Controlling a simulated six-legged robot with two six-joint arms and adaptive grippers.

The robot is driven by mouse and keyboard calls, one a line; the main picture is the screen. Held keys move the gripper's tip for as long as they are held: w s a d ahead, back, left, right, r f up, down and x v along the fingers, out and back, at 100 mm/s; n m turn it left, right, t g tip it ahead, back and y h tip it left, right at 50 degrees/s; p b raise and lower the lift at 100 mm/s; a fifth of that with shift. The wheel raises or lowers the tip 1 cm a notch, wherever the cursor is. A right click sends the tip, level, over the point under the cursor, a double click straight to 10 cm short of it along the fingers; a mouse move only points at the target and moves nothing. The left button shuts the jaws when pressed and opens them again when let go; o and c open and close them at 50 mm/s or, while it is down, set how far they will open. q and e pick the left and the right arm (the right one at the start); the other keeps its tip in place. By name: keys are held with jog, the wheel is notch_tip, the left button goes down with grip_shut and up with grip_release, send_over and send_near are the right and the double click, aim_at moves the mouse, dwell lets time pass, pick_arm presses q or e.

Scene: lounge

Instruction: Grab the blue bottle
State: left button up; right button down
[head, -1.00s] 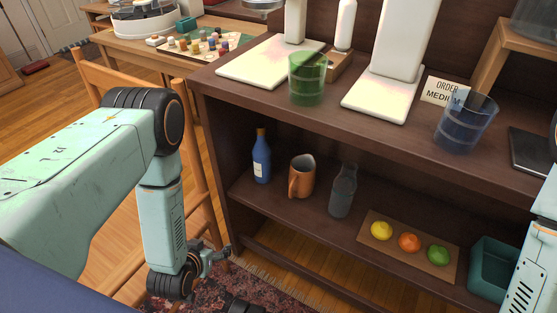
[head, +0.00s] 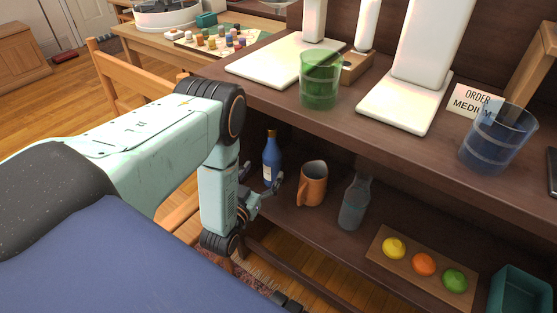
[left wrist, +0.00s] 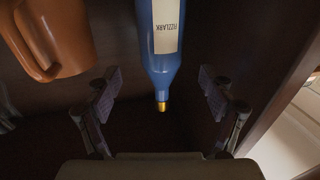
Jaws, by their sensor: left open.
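The blue bottle (head: 271,158) stands upright on the lower shelf at its left end, left of the copper mug. In the left wrist view the blue bottle (left wrist: 163,50), with a white label and a gold cap, lies between the lines of the two fingers. My left gripper (head: 262,189) is in front of the bottle's lower part, by the shelf edge. In the left wrist view my left gripper (left wrist: 160,98) is open, with a finger on each side of the bottle's neck and apart from it. My right gripper is not in view.
The copper mug (head: 312,184) stands close to the bottle's right; a clear bottle (head: 354,202) is beyond it. A fruit board (head: 383,262) and teal bin (head: 520,290) are farther right. The upper counter (head: 420,140) overhangs the shelf. A wooden chair (head: 125,72) stands at left.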

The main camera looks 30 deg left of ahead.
aim_at(268, 165)
pick_arm(q)
jog(key=w+b, duration=0.1)
jog(key=w, duration=0.1)
jog(key=w+b, duration=0.1)
jog(key=w, duration=0.1)
jog(key=w+a+b, duration=0.1)
jog(key=w, duration=0.1)
jog(key=shift+w+a+f, duration=0.1)
jog(key=shift+w+f, duration=0.15)
jog(key=shift+w, duration=0.45)
jog(key=shift+r, duration=0.1)
grip_shut()
